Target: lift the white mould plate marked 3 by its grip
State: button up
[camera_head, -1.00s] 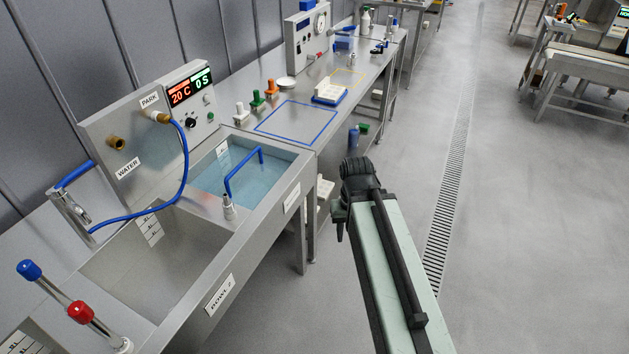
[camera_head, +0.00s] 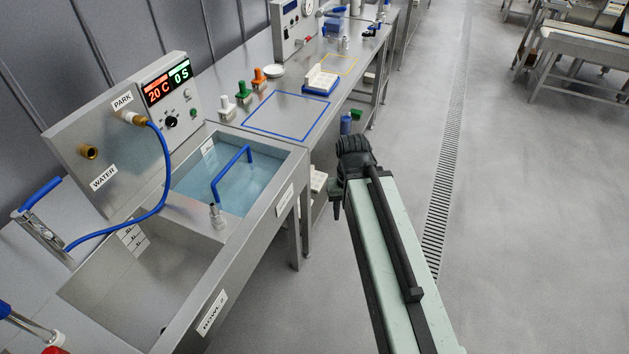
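No mark "3" is readable on any plate in view. A white block-like piece (camera_head: 321,77) sits on a blue base on the steel bench, beyond the blue-outlined rectangle; it is too small to tell whether it is a mould plate. Other white pieces (camera_head: 318,181) show partly on a shelf under the bench, cut off by the bench leg and edge. My arm reaches up from the bottom of the picture, and its dark end, my gripper (camera_head: 353,158), is over the floor right of the bench, apart from everything. Its fingers cannot be made out.
A water bath (camera_head: 238,185) with a blue hose and a control panel (camera_head: 167,85) stands at left, beside an empty sink bowl (camera_head: 165,275). White, green and orange handled pieces (camera_head: 241,90) stand on the bench behind the blue outline. The floor right of my arm is clear.

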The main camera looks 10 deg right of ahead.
aim_at(316, 80)
jog(key=z, duration=1.25)
jog(key=i, duration=4.45)
jog(key=u, duration=3.7)
